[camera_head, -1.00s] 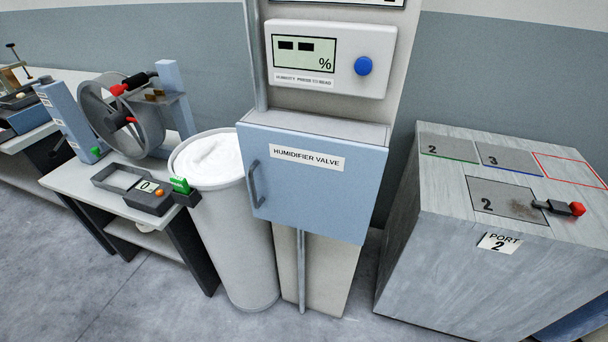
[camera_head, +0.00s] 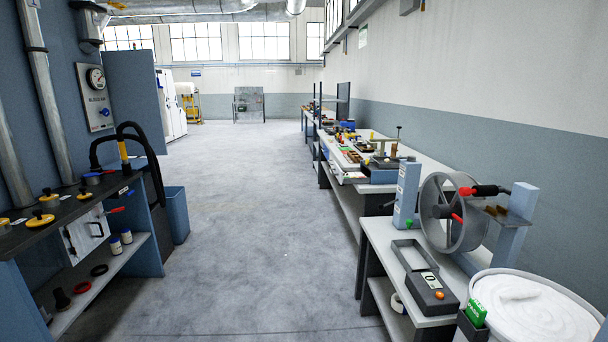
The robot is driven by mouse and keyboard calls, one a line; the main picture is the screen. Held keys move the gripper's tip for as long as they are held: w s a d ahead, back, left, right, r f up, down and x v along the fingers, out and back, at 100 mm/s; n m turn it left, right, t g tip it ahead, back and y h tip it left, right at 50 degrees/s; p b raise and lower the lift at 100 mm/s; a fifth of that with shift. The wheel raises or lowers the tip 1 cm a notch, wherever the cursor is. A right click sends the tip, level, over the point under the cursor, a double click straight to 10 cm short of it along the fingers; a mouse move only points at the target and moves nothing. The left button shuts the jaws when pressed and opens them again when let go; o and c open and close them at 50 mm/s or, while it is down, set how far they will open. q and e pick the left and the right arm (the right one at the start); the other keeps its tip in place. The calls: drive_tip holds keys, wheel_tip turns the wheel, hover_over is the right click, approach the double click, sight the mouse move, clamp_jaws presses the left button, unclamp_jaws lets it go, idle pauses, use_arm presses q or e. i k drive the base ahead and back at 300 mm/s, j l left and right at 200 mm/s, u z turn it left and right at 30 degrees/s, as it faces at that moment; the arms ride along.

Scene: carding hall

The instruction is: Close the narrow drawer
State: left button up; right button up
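I cannot make out for certain a narrow drawer in this view. On the far part of the long bench (camera_head: 362,207) along the right wall, a pale box-like front (camera_head: 345,176) shows at the bench's edge; it is too small to tell whether it is a drawer, or open or shut. At the left workbench, a white panel with a dark handle (camera_head: 86,236) sits under the top; I cannot tell whether it is a door or a drawer. Neither of my grippers is in view.
A wide grey floor aisle (camera_head: 240,220) is clear down the middle. At the right front stand a small table with a wheel device (camera_head: 452,212) and a white-filled drum (camera_head: 535,315). A blue bin (camera_head: 176,214) stands by the left workbench (camera_head: 60,222). White cabinets (camera_head: 170,105) stand farther back.

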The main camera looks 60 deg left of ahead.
sight(344, 175)
drive_tip(key=u, duration=1.7)
drive_tip(key=z, duration=0.45)
drive_tip(key=i+j+z, duration=0.25)
drive_tip(key=z, duration=0.15)
drive_tip(key=i+j+z, duration=0.25)
drive_tip(key=j+z, duration=0.2)
drive_tip(key=i+j+z, duration=0.15)
drive_tip(key=j+z, duration=0.25)
